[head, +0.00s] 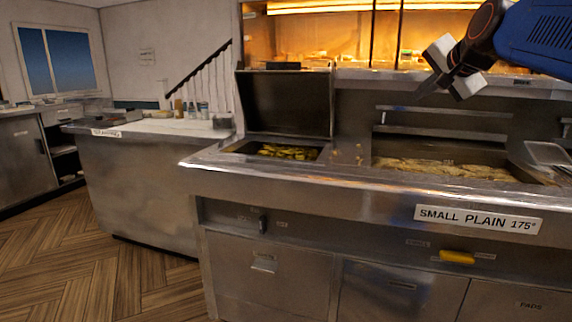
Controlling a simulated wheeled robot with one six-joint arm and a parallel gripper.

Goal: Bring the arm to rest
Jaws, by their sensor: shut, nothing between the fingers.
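My gripper (426,89) is in the upper right of the head view, at the end of my blue and dark arm. It points down and to the left, above the back part of the frying range (300,182). Its fingers look closed together, with nothing held. It is apart from the range's surfaces in the picture.
Below my gripper is an open fryer pan (445,168) with pale fried food. Left of it is a smaller pan with yellowish pieces (287,152) under a raised dark lid (290,103). A lit warming cabinet (340,35) stands behind. A counter (150,128) and open wooden floor lie left.

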